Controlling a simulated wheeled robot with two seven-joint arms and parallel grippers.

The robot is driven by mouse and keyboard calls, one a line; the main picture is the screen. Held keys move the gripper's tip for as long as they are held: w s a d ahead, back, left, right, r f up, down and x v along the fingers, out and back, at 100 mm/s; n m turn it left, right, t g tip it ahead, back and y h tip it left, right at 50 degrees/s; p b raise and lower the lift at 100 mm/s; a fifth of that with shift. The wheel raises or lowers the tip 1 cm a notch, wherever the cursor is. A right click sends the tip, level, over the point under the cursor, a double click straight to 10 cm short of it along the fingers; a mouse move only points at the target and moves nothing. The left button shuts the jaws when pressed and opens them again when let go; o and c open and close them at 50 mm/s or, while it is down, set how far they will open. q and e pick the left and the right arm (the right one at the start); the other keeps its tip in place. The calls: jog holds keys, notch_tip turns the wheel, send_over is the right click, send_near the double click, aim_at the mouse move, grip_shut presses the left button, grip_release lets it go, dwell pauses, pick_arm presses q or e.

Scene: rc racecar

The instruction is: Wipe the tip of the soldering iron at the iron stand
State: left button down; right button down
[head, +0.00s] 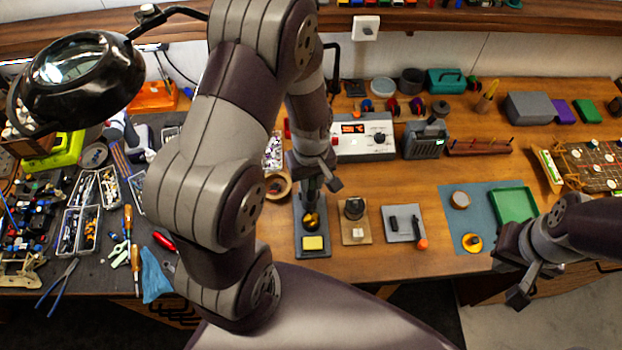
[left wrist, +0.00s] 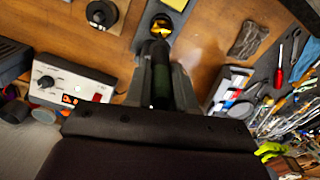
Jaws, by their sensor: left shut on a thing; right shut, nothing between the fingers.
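The iron stand (head: 298,236) is a dark base at the middle of the bench, with a brass wool cup (head: 311,221) and a yellow sponge (head: 313,243). My left gripper (head: 314,176) is above the back of the stand, shut on the dark handle of the soldering iron (left wrist: 161,75). The iron points down toward the brass wool, which also shows in the left wrist view (left wrist: 160,25). I cannot tell whether the tip touches the wool. My right gripper (head: 510,268) is shut and empty near the bench's front right edge.
A white soldering station (head: 352,145) stands behind the stand. Small mats with parts (head: 355,225) lie to its right, then a blue mat (head: 450,205) with a green tray (head: 513,205). Tools and parts bins (head: 85,200) crowd the left. A black magnifier lamp (head: 85,80) overhangs there.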

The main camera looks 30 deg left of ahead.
pick_arm(q)
jog(key=shift+s+d+r, duration=0.15)
jog(key=shift+s+d, duration=0.05)
jog(key=shift+s, duration=0.1)
dwell(0.6)
jog(key=shift+f, duration=0.6)
dwell(1.1)
dwell(1.1)
dwell(0.5)
dwell(0.5)
